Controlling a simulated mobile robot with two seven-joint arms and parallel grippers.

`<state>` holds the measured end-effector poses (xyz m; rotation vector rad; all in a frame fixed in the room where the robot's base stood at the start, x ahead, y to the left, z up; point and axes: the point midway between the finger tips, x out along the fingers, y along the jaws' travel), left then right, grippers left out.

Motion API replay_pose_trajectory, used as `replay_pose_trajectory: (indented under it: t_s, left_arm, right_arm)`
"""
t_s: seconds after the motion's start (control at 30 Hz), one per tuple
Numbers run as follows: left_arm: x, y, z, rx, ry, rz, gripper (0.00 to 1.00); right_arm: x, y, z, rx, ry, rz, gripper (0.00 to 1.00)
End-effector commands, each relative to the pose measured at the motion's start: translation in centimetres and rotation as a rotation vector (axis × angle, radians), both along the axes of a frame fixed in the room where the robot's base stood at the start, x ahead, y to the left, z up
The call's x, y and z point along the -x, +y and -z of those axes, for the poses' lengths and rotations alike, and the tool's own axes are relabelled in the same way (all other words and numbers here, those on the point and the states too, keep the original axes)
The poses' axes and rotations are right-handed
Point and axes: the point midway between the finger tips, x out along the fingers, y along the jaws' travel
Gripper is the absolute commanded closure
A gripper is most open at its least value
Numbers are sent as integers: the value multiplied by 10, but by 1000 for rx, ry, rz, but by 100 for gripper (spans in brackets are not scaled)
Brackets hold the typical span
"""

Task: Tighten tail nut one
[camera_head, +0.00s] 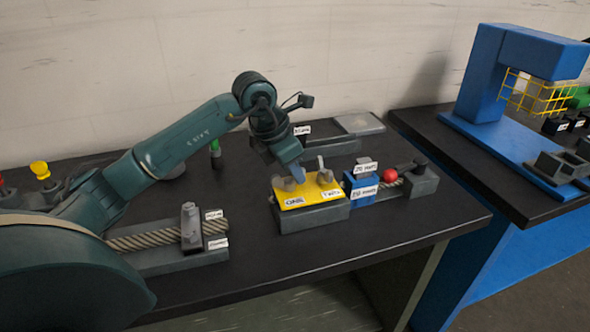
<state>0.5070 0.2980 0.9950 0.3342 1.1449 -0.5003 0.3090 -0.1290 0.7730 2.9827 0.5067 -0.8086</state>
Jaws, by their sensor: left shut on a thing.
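A yellow plate (312,191) lies on a grey block on the black table. Two small labels stand on its front edge; the left one seems to read ONE and the right one TWO. A grey nut (286,184), which I take for tail nut one, sits on the plate's left part. A second grey nut (325,176) sits on the right part. My left gripper (294,174) comes down from above onto the left nut and is shut on it; the fingers partly hide the nut. My right gripper is not in view.
A blue block (361,190) with labels stands right of the yellow plate, beside a red ball (390,175). A grey fixture with a rope-like rod (150,237) lies front left. A blue frame (487,75) with yellow mesh stands on the right table. The table's front middle is clear.

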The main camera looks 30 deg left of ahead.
Motion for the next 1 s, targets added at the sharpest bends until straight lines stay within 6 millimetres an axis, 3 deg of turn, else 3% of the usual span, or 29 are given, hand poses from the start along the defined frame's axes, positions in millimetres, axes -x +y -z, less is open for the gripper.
replay_pose_trajectory:
  t_s: [0.4,0.67,0.7,0.93,1.0]
  left_arm:
    - [1,-2,0,0,-1,151,100]
    - [1,-2,-1,0,-1,156,100]
    - [1,-2,-1,0,-1,156,88]
    - [1,-2,0,0,-1,155,69]
    - [1,-2,0,0,0,155,69]
  right_arm:
    - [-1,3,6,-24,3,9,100]
    - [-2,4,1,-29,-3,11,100]
    - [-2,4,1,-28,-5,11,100]
    - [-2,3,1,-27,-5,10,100]
    - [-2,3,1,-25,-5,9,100]
